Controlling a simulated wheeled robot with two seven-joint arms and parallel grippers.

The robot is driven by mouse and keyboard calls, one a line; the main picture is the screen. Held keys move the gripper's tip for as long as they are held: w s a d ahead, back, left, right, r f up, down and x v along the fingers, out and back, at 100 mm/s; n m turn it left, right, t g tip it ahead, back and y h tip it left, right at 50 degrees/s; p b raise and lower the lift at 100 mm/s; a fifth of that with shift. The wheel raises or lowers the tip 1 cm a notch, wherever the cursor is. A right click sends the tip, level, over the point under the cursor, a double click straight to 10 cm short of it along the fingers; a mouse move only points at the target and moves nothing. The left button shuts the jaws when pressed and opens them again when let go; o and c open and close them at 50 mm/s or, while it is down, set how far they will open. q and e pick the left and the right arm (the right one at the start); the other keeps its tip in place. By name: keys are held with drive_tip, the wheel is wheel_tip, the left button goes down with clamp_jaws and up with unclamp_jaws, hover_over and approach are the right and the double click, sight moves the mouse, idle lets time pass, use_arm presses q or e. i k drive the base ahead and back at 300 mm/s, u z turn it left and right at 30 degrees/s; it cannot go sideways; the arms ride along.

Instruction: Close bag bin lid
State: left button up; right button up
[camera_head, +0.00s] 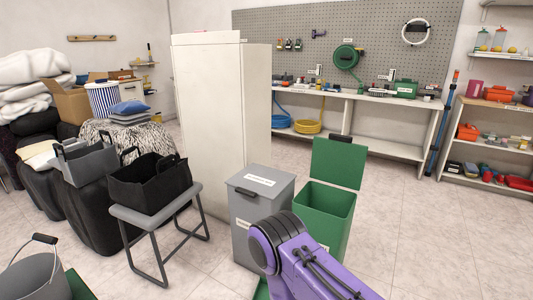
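A green bin (322,212) stands on the floor right of centre. Its green lid (338,163) is raised upright at the back, with a dark handle at the top, and the bin's mouth is open. Left of it stands a grey bin (258,215) with its grey lid (261,182) shut; a white label lies on the lid, too small to read. I cannot tell from the labels which is the bag bin. A purple arm link of mine covers the lower front of the bins. Neither gripper shows.
A tall white cabinet (208,125) stands behind the grey bin. A grey stool (155,216) with a black bag (150,182) is to the left. A grey bucket (35,277) is at lower left. The floor right of the green bin is clear.

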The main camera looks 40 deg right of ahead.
sight(335, 160)
drive_tip(key=z, duration=1.7)
